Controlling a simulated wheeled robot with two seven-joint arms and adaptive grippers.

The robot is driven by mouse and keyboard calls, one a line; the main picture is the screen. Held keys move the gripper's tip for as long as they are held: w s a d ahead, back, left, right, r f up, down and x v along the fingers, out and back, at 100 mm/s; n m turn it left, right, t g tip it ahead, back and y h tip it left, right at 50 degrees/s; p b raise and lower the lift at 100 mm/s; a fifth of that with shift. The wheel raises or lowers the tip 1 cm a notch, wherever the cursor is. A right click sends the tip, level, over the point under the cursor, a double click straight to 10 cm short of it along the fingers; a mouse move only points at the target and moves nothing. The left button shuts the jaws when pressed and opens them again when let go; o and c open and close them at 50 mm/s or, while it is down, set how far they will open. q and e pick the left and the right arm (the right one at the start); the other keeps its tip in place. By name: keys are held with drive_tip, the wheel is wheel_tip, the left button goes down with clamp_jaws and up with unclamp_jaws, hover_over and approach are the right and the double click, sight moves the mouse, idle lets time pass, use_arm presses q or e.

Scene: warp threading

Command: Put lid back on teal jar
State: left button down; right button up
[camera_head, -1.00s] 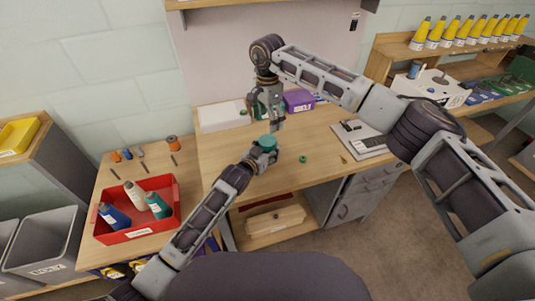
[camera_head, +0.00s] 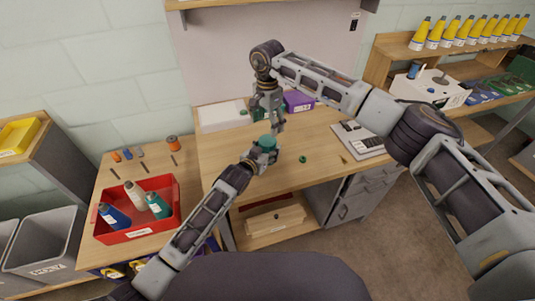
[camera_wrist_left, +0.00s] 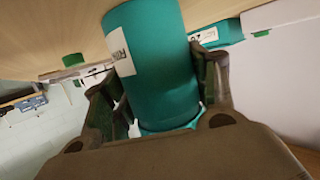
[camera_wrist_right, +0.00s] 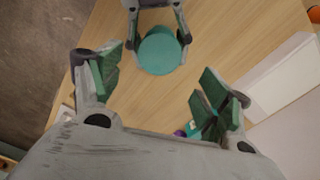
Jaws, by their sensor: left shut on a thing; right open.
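The teal jar (camera_head: 267,141) is upright above the bench, with my left gripper (camera_head: 264,152) shut on it. In the left wrist view the jar (camera_wrist_left: 158,65) has a white label and sits between the fingers. My right gripper (camera_head: 267,113) is open and empty, just above and behind the jar. I cannot tell whether that top is a lid or the bare jar. A small green round piece (camera_head: 303,159) lies on the bench to the right; I cannot tell whether it is the lid.
A white box (camera_head: 221,116) and a purple box (camera_head: 298,101) stand at the back of the bench. A grey keyboard-like device (camera_head: 360,139) is at the right. A red bin (camera_head: 138,233) with bottles sits on the left table. The bench front is mostly clear.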

sight(268, 140)
drive_tip(key=shift+f, duration=3.3)
drive_tip(key=c, duration=1)
drive_tip(key=shift+c, duration=0.2)
